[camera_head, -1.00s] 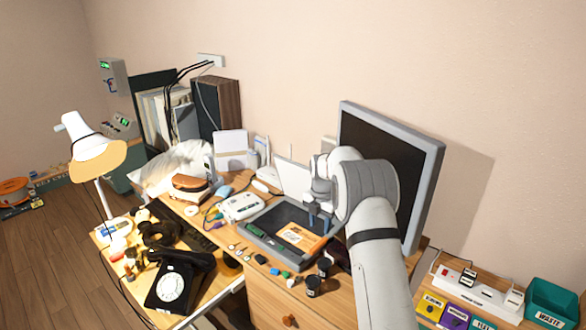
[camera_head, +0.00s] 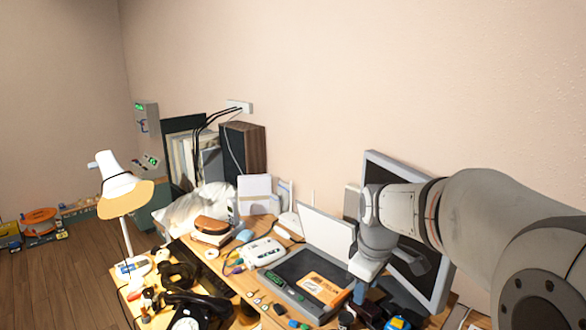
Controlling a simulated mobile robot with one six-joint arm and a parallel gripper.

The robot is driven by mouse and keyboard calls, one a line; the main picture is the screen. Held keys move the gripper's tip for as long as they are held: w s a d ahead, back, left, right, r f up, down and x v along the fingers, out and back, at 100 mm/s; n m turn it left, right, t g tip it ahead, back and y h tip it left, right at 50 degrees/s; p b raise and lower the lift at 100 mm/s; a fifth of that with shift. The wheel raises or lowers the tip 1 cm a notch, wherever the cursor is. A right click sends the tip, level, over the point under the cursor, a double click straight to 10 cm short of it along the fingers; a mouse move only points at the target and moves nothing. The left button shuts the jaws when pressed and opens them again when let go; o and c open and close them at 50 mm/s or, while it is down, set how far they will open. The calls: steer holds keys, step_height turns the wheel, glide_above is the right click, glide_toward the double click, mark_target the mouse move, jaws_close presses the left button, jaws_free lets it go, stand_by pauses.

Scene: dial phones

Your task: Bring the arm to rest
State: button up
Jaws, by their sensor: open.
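My arm reaches in from the right edge, across the front of the dark monitor (camera_head: 385,165). My gripper (camera_head: 360,292) hangs at the arm's end, pointing down over the right side of the desk. It is open, with nothing seen between its fingers. It is just right of the dark tray (camera_head: 290,270) that holds an orange card (camera_head: 322,288). Whether the fingertips touch anything below cannot be told. A black dial phone (camera_head: 190,308) stands at the front left, cut off by the lower edge.
A white lamp (camera_head: 122,185) stands at the left. A white device (camera_head: 262,251) and small loose parts lie near the tray. A speaker (camera_head: 245,150) and folders are at the back. The monitor is close behind my arm.

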steer(key=s+f+m+t, duration=0.1)
steer(key=s+f+m, duration=0.1)
steer(key=s+m, duration=0.7)
steer(key=s, duration=0.8)
steer(key=shift+s+m, duration=0.2)
steer(key=shift+m, duration=0.2)
steer(key=shift+c, duration=0.2)
